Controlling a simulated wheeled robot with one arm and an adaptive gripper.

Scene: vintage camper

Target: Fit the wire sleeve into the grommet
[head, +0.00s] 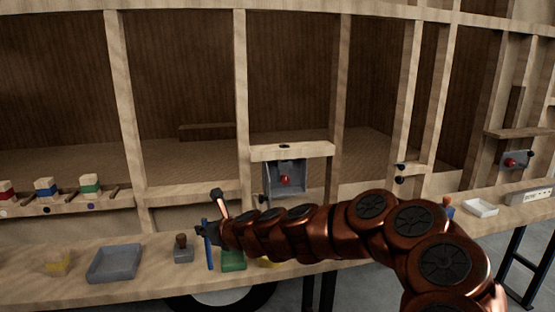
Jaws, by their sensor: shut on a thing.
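My gripper (205,231) is over the bench at the lower left of centre, shut on a thin blue rod (209,256) that looks like the wire sleeve. The rod hangs nearly upright, its lower end close to the bench; I cannot tell whether it touches. A small dark oval (284,146) on the pale crossbeam, up and right of my gripper, may be the grommet. It is apart from the rod. Two dark round fittings (400,173) sit on a short rail farther right, so I cannot tell for certain which one is the grommet.
A green block (233,261) is just right. A grey box with a red knob (285,180) hangs under the crossbeam. A white tray (480,207) lies right.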

